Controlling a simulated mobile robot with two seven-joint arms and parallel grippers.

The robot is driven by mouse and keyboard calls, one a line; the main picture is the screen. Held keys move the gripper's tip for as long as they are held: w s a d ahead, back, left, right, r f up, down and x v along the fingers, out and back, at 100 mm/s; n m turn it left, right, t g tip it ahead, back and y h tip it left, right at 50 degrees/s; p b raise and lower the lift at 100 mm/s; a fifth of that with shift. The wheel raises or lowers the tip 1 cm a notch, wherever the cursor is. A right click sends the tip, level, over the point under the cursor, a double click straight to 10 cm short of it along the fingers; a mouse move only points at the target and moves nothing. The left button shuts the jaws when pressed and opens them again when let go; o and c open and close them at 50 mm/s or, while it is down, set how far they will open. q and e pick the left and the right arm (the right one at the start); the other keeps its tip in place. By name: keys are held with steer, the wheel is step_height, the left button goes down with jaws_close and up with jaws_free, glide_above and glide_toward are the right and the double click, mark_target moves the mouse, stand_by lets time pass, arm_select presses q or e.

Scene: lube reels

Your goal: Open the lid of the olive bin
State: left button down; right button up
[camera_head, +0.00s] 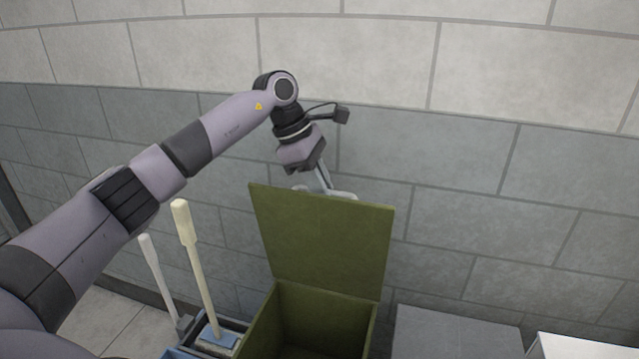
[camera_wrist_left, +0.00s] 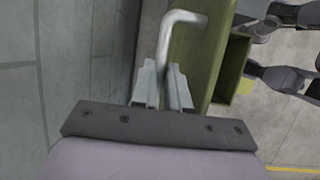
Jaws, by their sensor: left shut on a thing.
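The olive bin (camera_head: 330,315) stands at the lower middle of the head view, with its inside exposed to view. Its olive lid (camera_head: 325,240) is raised at the back and stands roughly upright. My left gripper (camera_head: 322,180) is behind the lid's top edge, its fingertips partly hidden by the lid. In the left wrist view my left gripper (camera_wrist_left: 165,85) is shut on a grey bent metal handle (camera_wrist_left: 183,18) beside the olive lid (camera_wrist_left: 205,60). My right gripper is not identifiable in either view.
A block wall (camera_head: 470,150) stands close behind the bin. Left of the bin are a cream-handled tool (camera_head: 188,240) and a white-handled tool (camera_head: 155,265) by a blue container (camera_head: 180,353). A grey box (camera_head: 450,330) and a white surface (camera_head: 580,346) are at right.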

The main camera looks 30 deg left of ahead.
arm_select(q)
steer(key=shift+s+f, duration=0.15)
steer(key=shift+f, duration=0.5)
steer(key=c, duration=1.5)
jaws_free()
steer(key=o, duration=0.4)
steer(key=shift+f, duration=0.1)
steer(key=shift+w+a, duration=0.1)
steer(key=shift+w, duration=0.1)
steer(key=shift+s+r, duration=0.1)
steer(key=shift+r, duration=0.2)
steer(key=shift+b+v, duration=0.3)
steer(key=shift+v, duration=3.15)
steer(key=shift+f, duration=0.1)
